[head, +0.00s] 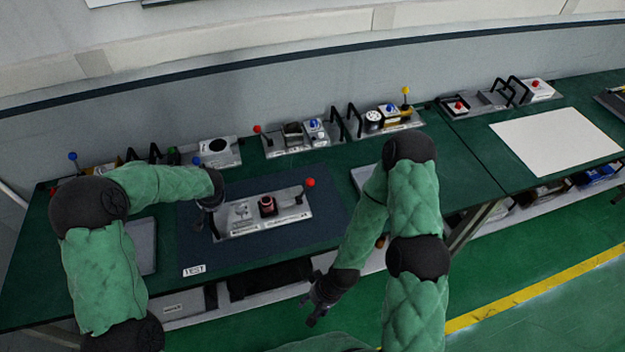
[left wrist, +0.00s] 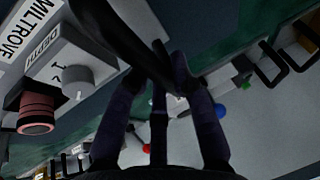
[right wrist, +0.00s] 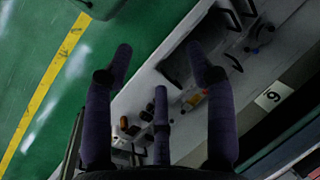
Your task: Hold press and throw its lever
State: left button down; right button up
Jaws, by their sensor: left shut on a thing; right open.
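The press (head: 262,214) is a light grey panel unit on the dark mat, with a dark red cylinder (head: 267,205) in its middle. Its lever, with a red ball (head: 309,182), stands tilted at the right end. My left gripper (head: 208,206) is at the press's left end. In the left wrist view my left gripper (left wrist: 172,65) is shut on a thick black handle (left wrist: 112,32) beside the knob and red cylinder; its fingers partly hide the handle. My right gripper (head: 318,300) is open and empty, low in front of the table, well away from the lever.
The dark mat (head: 335,230) lies on the green table (head: 455,165), with a TEST label (head: 194,270) in front. Several other units with levers and handles line the back. A shelf (head: 185,305) with boxes is below. A white sheet (head: 555,142) lies at right.

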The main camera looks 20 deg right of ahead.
jog(key=shift+f, duration=0.1)
